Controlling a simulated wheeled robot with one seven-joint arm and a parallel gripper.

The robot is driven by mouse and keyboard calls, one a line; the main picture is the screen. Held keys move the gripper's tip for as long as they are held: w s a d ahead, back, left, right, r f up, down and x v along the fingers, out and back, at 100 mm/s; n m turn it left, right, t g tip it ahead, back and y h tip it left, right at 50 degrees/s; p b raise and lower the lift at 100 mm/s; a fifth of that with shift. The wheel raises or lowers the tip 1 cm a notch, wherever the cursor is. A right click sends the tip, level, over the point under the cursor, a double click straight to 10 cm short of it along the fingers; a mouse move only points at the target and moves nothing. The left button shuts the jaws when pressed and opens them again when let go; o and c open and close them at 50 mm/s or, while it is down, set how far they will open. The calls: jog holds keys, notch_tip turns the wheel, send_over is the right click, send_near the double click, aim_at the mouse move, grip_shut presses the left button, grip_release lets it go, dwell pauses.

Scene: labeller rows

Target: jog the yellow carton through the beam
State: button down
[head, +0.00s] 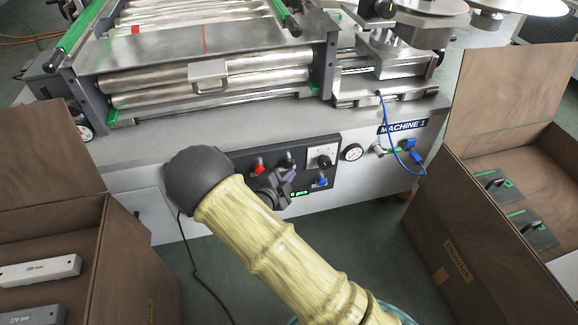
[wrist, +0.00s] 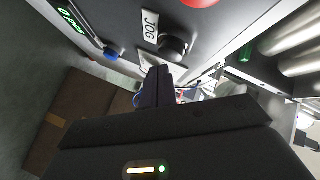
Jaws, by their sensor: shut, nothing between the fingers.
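I see no yellow carton in either view. A thin red line (head: 204,39) crosses the metal plate of the roller conveyor in the head view. The control panel (head: 240,165) is on the machine's front. In the wrist view a black round button or knob (wrist: 172,46) sits beside a white JOG label (wrist: 150,27). My gripper (wrist: 160,72) is shut and empty, its fingertips just short of that black control in the picture; I cannot tell whether they touch. In the head view my gripper (head: 288,176) is in front of the panel, partly hidden by my arm.
A blue cable (head: 392,130) hangs at the right. Open brown boxes stand left (head: 120,250) and right (head: 430,235), with floor between.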

jog(key=shift+w+a, duration=0.2)
jog(key=shift+w, duration=0.5)
dwell(2.5)
dwell(4.3)
jog(key=shift+s+d, duration=0.25)
jog(key=shift+s, duration=0.65)
